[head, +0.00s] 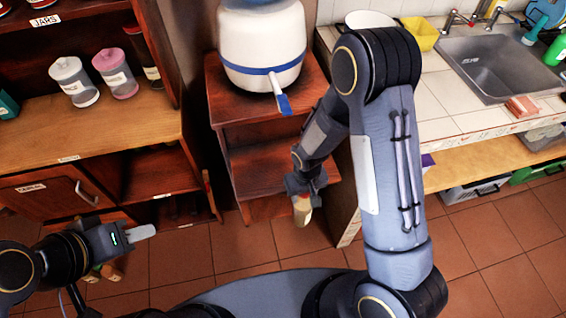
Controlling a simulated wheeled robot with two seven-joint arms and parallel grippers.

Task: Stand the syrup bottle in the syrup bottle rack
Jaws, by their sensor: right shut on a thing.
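My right gripper (304,186) is shut on a small tan-brown bottle (302,213), which looks like the syrup bottle. It holds the bottle, slightly tilted, below the gripper in front of the wooden stand, with floor tiles behind it. My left gripper (140,233) is at the lower left, pointing right, well apart from the bottle. Its fingers overlap from this angle, so I cannot tell whether they are open. Small brownish bottle-like things (108,272) show partly behind the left gripper, low near the floor. I cannot make out a syrup bottle rack for certain.
A wooden stand (262,165) bears a large white dispenser (262,45) with a blue tap. A wooden cabinet (130,130) with jars (74,80) stands at the left. A tiled counter (440,100) with a sink (495,68) is at the right. The tiled floor between is open.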

